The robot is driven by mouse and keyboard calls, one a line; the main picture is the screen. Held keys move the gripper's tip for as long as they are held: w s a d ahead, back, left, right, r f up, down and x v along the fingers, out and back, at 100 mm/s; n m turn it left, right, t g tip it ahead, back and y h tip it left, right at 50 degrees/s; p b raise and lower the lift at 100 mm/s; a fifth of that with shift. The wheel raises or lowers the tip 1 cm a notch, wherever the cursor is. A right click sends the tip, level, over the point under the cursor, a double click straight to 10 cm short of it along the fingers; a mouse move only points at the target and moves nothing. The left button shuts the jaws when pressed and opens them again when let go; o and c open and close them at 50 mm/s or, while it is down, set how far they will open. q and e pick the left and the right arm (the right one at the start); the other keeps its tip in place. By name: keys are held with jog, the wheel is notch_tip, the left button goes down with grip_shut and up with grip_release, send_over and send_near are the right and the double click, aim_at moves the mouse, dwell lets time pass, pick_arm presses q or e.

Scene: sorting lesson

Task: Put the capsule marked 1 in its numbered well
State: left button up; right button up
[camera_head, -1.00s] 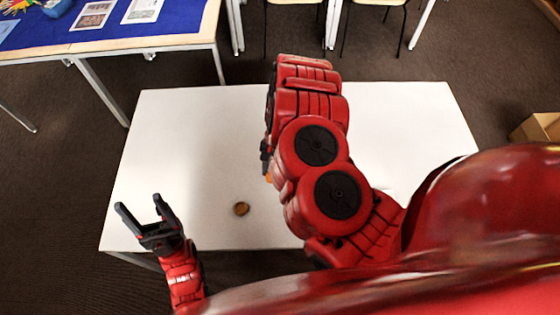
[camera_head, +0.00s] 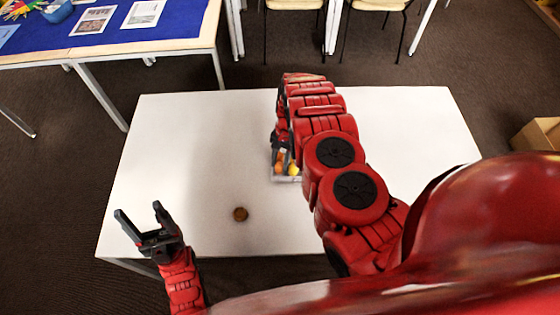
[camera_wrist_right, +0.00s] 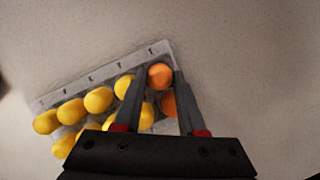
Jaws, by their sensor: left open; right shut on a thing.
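A pale tray (camera_wrist_right: 75,88) holds several yellow capsules (camera_wrist_right: 98,99) and an orange capsule (camera_wrist_right: 170,103). Small dark marks run along its edge, too small to read surely. My right gripper (camera_wrist_right: 159,72) is shut on another orange capsule (camera_wrist_right: 160,76), at the tray's end by the edge; I cannot tell whether it is seated in a well. No number shows on it. In the head view the right gripper (camera_head: 281,158) is at the tray (camera_head: 288,179), mostly hidden by my right arm. My left gripper (camera_head: 138,210) is open and empty at the table's left front.
A small brown round object (camera_head: 240,214) lies on the white table (camera_head: 190,140) near the front. The table's left half is otherwise clear. A blue-topped table (camera_head: 60,38) and chairs (camera_head: 380,5) stand behind. A cardboard box (camera_head: 538,135) is at the right.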

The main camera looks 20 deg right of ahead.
jog(key=shift+f, duration=0.4)
jog(key=shift+f, duration=0.2)
jog(key=o, duration=0.4)
jog(key=shift+r, duration=0.1)
